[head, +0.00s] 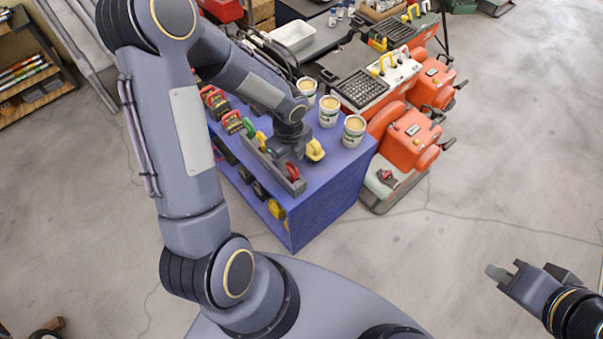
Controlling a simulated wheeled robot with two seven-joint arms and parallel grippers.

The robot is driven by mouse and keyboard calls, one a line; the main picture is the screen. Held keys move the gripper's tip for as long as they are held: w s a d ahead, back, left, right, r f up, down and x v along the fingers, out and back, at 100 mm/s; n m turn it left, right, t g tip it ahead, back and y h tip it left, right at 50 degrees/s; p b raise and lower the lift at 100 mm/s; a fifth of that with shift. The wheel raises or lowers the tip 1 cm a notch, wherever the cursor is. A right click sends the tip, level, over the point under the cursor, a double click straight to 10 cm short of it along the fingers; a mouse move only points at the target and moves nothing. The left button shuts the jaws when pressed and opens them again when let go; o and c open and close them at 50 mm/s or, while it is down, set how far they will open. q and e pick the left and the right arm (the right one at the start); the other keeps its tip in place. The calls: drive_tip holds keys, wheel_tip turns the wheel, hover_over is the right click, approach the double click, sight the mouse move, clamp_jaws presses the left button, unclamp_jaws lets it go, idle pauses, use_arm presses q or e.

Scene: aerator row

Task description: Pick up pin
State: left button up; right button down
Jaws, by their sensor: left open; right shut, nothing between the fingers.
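My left gripper (287,156) is low over the near right part of the blue bench (330,190), seen mostly from above and behind. Its jaws are open, but its fingertips are largely hidden by the wrist. A grey strip or holder (262,160) runs beneath these. I cannot tell which piece is the pin. My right gripper (508,275) is shut and empty over bare floor at the lower right.
Several cream-topped cups (354,131) stand along the bench's right side. More coloured pieces (214,101) line its left side, and others sit on a lower shelf. Orange machines (411,140) stand close to the right. The floor (500,180) farther right is clear.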

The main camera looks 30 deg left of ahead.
sight(292, 164)
use_arm(q)
drive_tip(key=f, duration=0.2)
drive_tip(key=f+b, duration=0.1)
drive_tip(key=f, duration=0.3)
drive_tip(key=shift+w+d+f, duration=0.1)
drive_tip(key=shift+w, duration=0.25)
drive_tip(key=shift+c, duration=0.3)
clamp_jaws()
